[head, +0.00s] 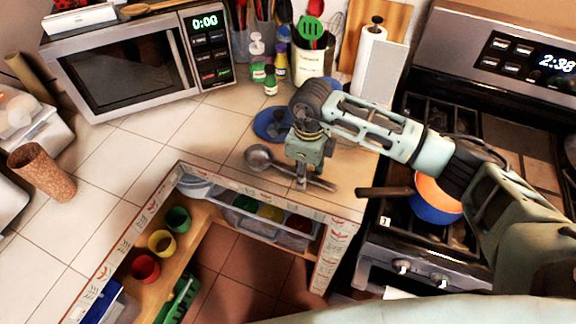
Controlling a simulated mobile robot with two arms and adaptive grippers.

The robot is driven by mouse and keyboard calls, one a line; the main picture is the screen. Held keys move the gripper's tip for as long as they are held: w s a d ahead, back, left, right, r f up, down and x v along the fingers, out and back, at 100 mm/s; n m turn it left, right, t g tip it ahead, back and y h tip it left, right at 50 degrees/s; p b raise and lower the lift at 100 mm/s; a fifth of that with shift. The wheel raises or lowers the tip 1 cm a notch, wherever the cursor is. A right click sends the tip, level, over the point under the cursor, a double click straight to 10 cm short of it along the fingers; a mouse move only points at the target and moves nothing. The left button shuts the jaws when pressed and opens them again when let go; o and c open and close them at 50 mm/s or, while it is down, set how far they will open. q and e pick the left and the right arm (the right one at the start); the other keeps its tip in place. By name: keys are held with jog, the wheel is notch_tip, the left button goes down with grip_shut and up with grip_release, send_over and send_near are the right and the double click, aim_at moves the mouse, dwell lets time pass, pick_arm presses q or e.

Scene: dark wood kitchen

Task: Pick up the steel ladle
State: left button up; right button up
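The steel ladle (258,158) lies on the tiled counter near its front edge. Its round bowl is at the left and its handle runs to the right and toward the front edge. My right gripper (301,182) points down over the handle, with its fingertips at or very close to it. The fingers overlap part of the handle in the picture. I cannot tell whether they are closed around it. My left gripper is not in view.
A blue plate (272,124) lies just behind the ladle, partly hidden by my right arm. A stove with an orange and blue pan (436,203) stands at the right. A microwave (140,60) and a paper towel roll (370,55) stand at the back. The left counter has free room.

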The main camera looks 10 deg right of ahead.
jog(key=shift+f, duration=0.1)
jog(key=shift+c, duration=0.5)
grip_shut()
notch_tip(320, 180, up, 10)
jog(key=b, duration=0.3)
